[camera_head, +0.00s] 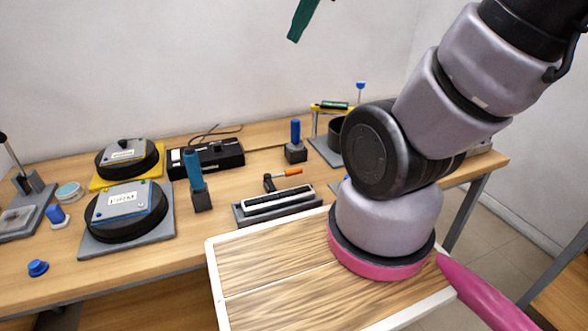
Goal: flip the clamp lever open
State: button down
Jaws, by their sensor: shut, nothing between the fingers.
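A small clamp (268,183) with a dark body stands on the wooden table, behind a long black-and-white bar fixture. Its lever has an orange handle (293,171) that lies nearly level and points right. My gripper (294,38) shows only as dark green fingers at the top edge. They are shut and empty, pointing down, high above the table and well apart from the lever. The rest of the gripper is out of frame.
The bar fixture (278,205) sits just in front of the clamp. Upright blue handles stand to its left (194,172) and behind it to the right (295,133). A black box (222,155) and two round dark pads (125,212) (129,158) are further left. My arm covers the right side.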

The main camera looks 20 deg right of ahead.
jog(key=w+f+m+g, duration=0.3)
jog(key=w+f+m, duration=0.1)
jog(key=f+m, duration=0.15)
jog(key=m+g, duration=0.2)
jog(key=m, duration=0.6)
send_over(285, 174)
jog(key=s, duration=0.1)
notch_tip(285, 174, down, 7)
jog(key=w+d+f+m+g+h, duration=0.1)
jog(key=f+m+g, duration=0.1)
jog(key=f+m, duration=0.5)
jog(key=w+d+f+m+g+h, duration=0.2)
jog(key=f+m, duration=0.5)
jog(key=f, duration=0.3)
jog(key=shift+a+m, duration=0.1)
jog(key=shift+m, duration=0.15)
jog(key=x, duration=0.9)
jog(key=shift+s+f, duration=0.2)
jog(key=shift+f, duration=0.15)
